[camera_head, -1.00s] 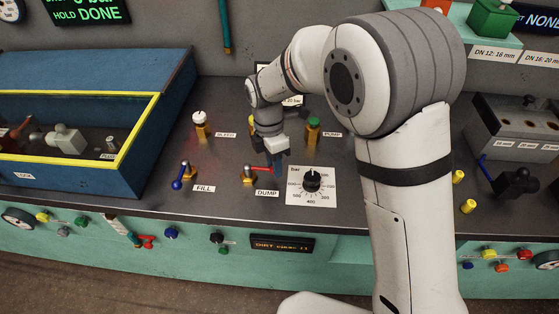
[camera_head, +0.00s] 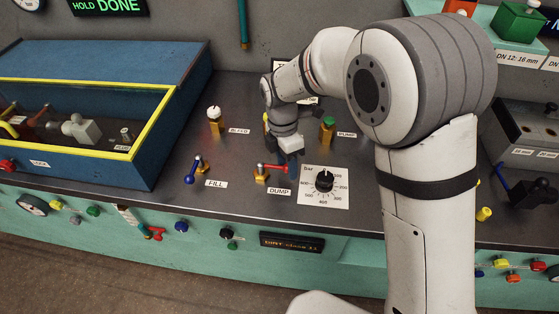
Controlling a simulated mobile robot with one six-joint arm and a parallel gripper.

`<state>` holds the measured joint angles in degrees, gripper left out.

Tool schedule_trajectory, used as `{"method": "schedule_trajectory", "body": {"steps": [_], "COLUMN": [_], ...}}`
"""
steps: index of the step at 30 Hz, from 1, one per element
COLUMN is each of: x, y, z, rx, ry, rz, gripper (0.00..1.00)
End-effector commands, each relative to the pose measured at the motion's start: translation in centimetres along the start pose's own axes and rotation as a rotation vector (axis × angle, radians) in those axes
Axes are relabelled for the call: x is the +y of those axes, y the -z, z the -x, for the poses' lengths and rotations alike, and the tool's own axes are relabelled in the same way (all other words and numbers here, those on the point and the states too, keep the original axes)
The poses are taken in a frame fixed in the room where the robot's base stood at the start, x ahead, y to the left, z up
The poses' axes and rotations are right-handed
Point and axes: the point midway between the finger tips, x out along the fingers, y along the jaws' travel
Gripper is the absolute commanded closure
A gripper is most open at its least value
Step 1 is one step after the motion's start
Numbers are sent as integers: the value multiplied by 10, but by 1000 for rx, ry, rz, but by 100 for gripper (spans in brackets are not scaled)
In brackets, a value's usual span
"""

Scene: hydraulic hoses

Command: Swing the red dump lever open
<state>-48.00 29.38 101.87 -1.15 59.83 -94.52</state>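The red dump lever (camera_head: 273,166) sits on a brass valve (camera_head: 261,175) on the dark bench top, behind the DUMP label (camera_head: 280,191). Its handle points right, roughly along the bench. My gripper (camera_head: 292,168) reaches down from above at the handle's right end. The fingertips are small and partly hidden. I cannot tell whether they touch the handle or whether they are open or shut.
The blue-handled FILL lever (camera_head: 193,172) stands to the left. The white BLEED knob (camera_head: 214,113) and green PUMP knob (camera_head: 328,124) are behind. A bar dial (camera_head: 324,181) lies close right. A blue box with yellow rim (camera_head: 150,120) is at left.

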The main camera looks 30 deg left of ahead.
Motion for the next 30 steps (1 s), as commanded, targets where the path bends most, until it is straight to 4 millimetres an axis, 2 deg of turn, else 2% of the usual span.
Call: {"method": "schedule_trajectory", "body": {"steps": [8,18,21,30], "x": [1,-1,-1,-2], "y": [1,3,4,4], "z": [6,61,71,78], "rx": [0,0,0,0], "ry": [-3,-4,-3,0], "rz": [1,2,2,2], "gripper": [54,54,54,54]}}
